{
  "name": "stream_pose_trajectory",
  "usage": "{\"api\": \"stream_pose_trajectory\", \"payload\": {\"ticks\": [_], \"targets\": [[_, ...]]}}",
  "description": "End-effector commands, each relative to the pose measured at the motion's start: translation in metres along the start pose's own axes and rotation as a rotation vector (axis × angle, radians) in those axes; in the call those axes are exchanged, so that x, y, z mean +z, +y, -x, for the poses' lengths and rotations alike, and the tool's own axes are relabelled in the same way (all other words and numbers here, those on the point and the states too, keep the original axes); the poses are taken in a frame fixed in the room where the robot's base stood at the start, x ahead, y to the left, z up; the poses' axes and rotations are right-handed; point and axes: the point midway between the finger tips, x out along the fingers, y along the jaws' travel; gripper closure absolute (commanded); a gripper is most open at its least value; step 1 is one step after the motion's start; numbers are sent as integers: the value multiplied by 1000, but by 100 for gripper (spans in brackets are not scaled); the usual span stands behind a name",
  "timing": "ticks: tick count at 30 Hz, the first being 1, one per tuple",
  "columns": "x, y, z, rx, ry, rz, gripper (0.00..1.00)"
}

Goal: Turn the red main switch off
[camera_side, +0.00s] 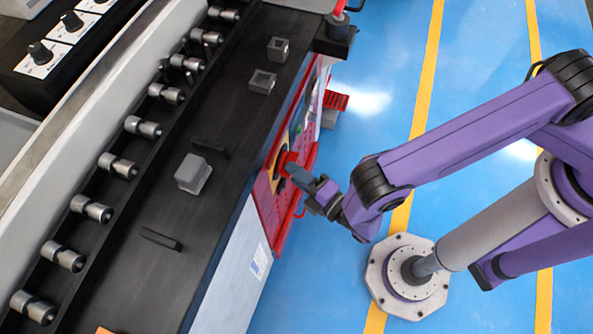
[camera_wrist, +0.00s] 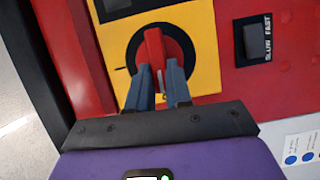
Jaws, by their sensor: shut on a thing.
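The red main switch (camera_wrist: 153,45) is a red handle on a dark round dial, set in a yellow plate (camera_wrist: 203,52) on a red panel. In the wrist view its handle stands nearly upright, leaning slightly. My gripper (camera_wrist: 161,72) has its two fingers on either side of the handle's lower end and is shut on it. In the side view my gripper (camera_side: 290,169) reaches the red panel (camera_side: 268,200) on the machine's side, and the red switch (camera_side: 284,160) shows at its tip. The fingers hide the handle's lower end.
A black rocker switch marked SLOW FAST (camera_wrist: 254,41) sits right of the yellow plate. The dark machine table (camera_side: 140,210) carries grey blocks (camera_side: 193,174) and a row of metal rollers. The blue floor (camera_side: 340,290) beside the machine is open.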

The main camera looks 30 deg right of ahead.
Motion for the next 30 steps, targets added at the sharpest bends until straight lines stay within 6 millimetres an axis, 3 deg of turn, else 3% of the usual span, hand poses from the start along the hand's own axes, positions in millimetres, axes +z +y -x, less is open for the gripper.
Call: {"api": "stream_pose_trajectory", "payload": {"ticks": [20,21,22,30], "targets": [[0,-2,0,20,1,55,100],[0,-2,0,20,0,55,68],[0,-1,0,20,0,55,58],[0,-1,0,21,0,52,55]]}}
